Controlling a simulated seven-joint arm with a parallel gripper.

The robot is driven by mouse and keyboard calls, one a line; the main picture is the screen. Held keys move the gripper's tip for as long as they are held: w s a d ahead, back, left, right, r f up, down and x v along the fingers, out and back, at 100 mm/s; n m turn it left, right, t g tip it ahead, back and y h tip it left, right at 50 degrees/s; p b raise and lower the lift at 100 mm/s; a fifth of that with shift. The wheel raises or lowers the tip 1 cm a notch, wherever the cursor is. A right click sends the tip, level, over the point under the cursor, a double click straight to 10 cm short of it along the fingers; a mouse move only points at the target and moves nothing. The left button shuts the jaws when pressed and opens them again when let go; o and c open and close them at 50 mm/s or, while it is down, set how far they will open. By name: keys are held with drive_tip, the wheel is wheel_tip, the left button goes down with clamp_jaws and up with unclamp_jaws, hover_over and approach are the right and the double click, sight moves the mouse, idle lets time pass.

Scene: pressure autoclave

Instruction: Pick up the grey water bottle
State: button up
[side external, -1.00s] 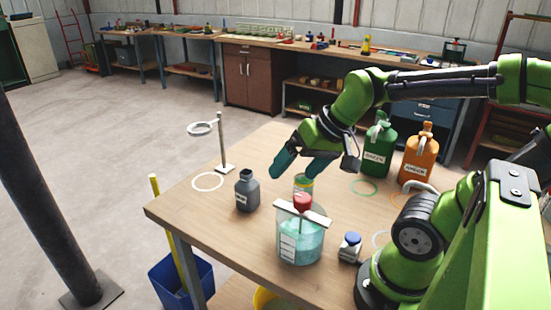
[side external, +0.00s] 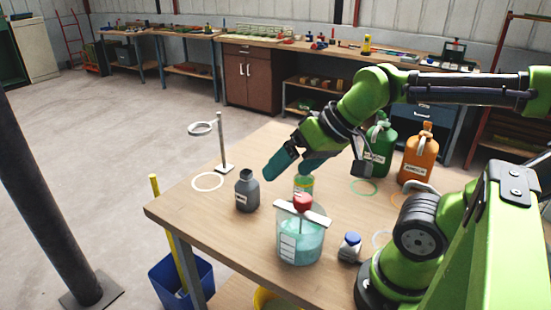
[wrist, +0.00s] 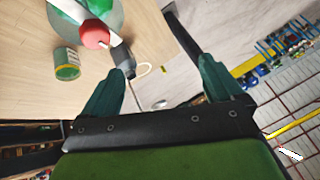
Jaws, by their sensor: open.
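The grey water bottle (side external: 247,192) stands upright on the wooden table, near its left edge, with a dark neck and a pale label. My gripper (side external: 289,170) is in the air to the right of the bottle and above it, with its teal fingers apart and nothing between them. In the wrist view my gripper (wrist: 162,68) is spread open. The dark grey bottle (wrist: 122,60) shows there beside the left fingertip, which hides part of it.
A glass beaker of teal liquid (side external: 301,245) with a red-topped stirrer stands in front. A small green-labelled jar (side external: 303,186) is below my gripper. A ring stand (side external: 222,145) is behind the bottle. Green (side external: 378,150) and orange (side external: 418,155) jugs stand at the right.

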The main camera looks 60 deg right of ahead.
drive_tip(key=w+d+f+n+g+h, duration=0.1)
drive_tip(key=w+f+n+g+h, duration=0.1)
drive_tip(key=w+f+n+g, duration=0.5)
drive_tip(key=n+g+h, duration=0.3)
drive_tip(key=n+h, duration=0.7)
drive_tip(key=h, duration=0.2)
approach(247, 188)
drive_tip(key=s+f, duration=0.1)
drive_tip(key=s+a+f, duration=0.1)
drive_tip(key=s, duration=0.1)
drive_tip(key=shift+s+f, duration=0.15)
drive_tip(key=shift+f, duration=0.25)
drive_tip(key=a+f+n+t+h, duration=0.1)
drive_tip(key=h, duration=0.1)
drive_tip(key=w+a+f+n+t+h, duration=0.1)
drive_tip(key=a+n+h, duration=0.1)
drive_tip(key=w+a+f+n+h, duration=0.1)
drive_tip(key=a, duration=0.1)
drive_tip(key=shift+w+a+f+n+t+h, duration=0.2)
drive_tip(key=shift+f+n+t+h, duration=0.15)
drive_tip(key=shift+n+t+h, duration=0.05)
drive_tip(key=d, duration=1.6)
drive_tip(key=shift+w+d, duration=0.1)
drive_tip(key=shift+d, duration=0.25)
drive_tip(key=c, duration=1.3)
